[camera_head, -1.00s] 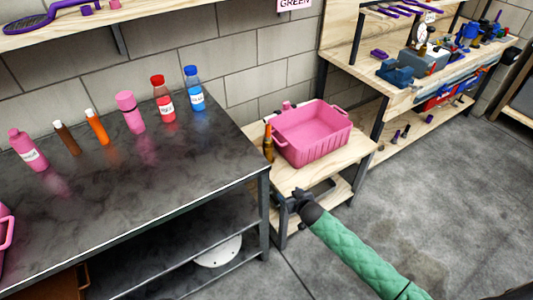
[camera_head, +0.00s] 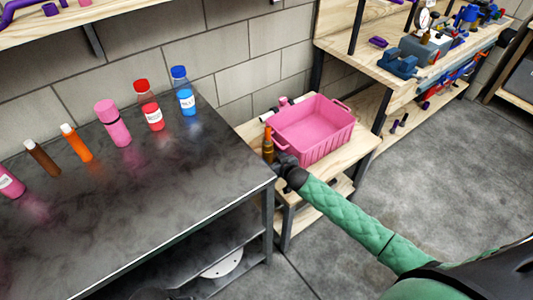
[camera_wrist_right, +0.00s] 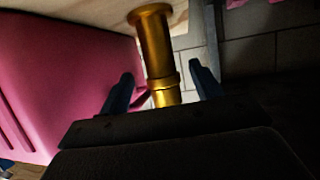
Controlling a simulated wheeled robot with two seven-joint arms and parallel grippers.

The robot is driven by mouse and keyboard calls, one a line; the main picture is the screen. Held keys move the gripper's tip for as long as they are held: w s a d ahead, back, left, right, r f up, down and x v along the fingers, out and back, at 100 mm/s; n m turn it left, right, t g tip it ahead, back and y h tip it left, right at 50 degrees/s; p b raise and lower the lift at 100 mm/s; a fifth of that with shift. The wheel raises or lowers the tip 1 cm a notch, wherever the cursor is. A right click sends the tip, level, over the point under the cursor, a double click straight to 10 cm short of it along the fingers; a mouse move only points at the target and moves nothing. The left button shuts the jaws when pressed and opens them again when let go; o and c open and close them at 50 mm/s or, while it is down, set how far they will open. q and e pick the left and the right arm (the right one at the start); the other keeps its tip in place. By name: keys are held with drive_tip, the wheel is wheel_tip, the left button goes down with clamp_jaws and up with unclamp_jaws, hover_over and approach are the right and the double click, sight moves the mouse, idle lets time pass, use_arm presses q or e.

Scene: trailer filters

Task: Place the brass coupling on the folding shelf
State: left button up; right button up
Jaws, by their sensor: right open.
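The brass coupling (camera_head: 268,146) stands upright on the small wooden side table, left of the pink crate. It also shows large in the right wrist view (camera_wrist_right: 155,45), lying between the two fingers. My right gripper (camera_head: 279,159) is at the coupling, its fingers (camera_wrist_right: 162,92) open on either side of it; I cannot tell whether they touch it. The lower part of the coupling is partly hidden by the gripper in the head view. I cannot make out with certainty which surface is the folding shelf. My left gripper is not in view.
The pink crate (camera_head: 318,143) stands close to the right of the coupling on the side table (camera_head: 362,147). A dark table (camera_head: 150,190) with several bottles is on the left. A wooden workbench (camera_head: 345,55) with tools is behind right.

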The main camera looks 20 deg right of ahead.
sight(270, 156)
drive_tip(key=x, duration=0.2)
drive_tip(key=shift+w+f+p, duration=0.3)
drive_tip(key=shift+w+p, duration=0.05)
drive_tip(key=shift+p, duration=0.05)
drive_tip(key=x, duration=0.3)
drive_tip(key=shift+f+p, duration=0.25)
drive_tip(key=shift+p, duration=0.05)
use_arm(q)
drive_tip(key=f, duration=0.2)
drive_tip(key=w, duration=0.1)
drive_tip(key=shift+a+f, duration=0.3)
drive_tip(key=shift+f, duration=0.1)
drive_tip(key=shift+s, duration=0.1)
use_arm(e)
drive_tip(key=c, duration=1.2)
drive_tip(key=shift+c, duration=0.2)
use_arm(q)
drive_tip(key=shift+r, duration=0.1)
use_arm(e)
drive_tip(key=shift+r, duration=0.1)
